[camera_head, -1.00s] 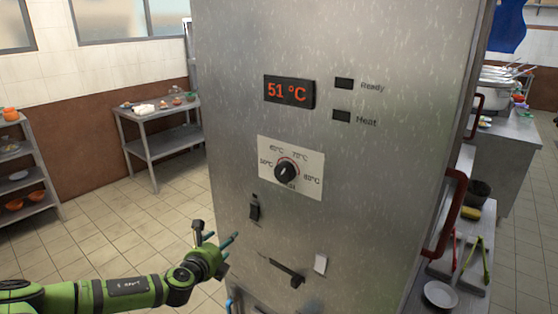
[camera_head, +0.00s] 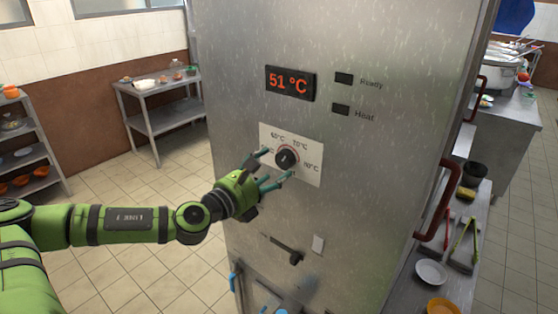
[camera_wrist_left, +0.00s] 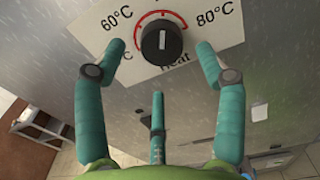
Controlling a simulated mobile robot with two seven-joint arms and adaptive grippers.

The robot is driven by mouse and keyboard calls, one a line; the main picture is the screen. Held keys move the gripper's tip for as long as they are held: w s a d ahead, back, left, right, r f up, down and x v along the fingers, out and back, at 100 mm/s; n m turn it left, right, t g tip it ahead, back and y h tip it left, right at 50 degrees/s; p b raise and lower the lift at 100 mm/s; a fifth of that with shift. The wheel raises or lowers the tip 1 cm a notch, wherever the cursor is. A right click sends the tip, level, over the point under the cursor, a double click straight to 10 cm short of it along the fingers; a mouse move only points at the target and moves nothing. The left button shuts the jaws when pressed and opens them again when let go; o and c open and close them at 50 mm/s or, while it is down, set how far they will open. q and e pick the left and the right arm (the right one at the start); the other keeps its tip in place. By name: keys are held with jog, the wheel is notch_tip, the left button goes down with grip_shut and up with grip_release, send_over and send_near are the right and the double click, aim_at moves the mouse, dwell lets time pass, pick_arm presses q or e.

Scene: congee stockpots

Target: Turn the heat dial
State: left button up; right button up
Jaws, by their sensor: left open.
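The heat dial (camera_head: 287,159) is a round black knob with a white pointer mark. It sits on a white plate (camera_head: 308,170) marked with temperatures, on the front of a tall steel cabinet (camera_head: 235,60). The dial also shows in the left wrist view (camera_wrist_left: 162,42), top centre, with a red arc around it. My left gripper (camera_head: 270,171) is open in front of the plate. Its teal fingers (camera_wrist_left: 160,65) are spread to either side below the dial and look apart from it. A display (camera_head: 290,84) above reads 51 °C. My right gripper is not seen.
Two dark indicators labelled Ready (camera_head: 344,78) and Heat (camera_head: 341,109) are on the cabinet. A dark lever (camera_head: 288,252) is below the plate. A red handle (camera_head: 437,205) sticks out at the right, beside a counter with tongs (camera_head: 463,240) and a white plate.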

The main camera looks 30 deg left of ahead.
aim_at(282, 163)
pick_arm(q)
jog(key=shift+w+d+r+p, duration=0.15)
jog(key=shift+w+p, duration=0.1)
jog(key=shift+w, duration=0.2)
jog(key=shift+w+r+p, duration=0.15)
jog(key=shift+w+p, duration=0.1)
jog(key=shift+w, duration=0.2)
jog(key=shift+w+d+f+p, duration=0.1)
jog(key=shift+w+f+p, duration=0.1)
jog(key=shift+w, duration=0.25)
jog(key=shift+w+d+f+p, duration=0.1)
jog(key=shift+w+p, duration=0.1)
jog(key=shift+w, duration=0.25)
jog(key=shift+c, duration=0.4)
jog(key=shift+s, duration=0.1)
jog(key=c, duration=1.1)
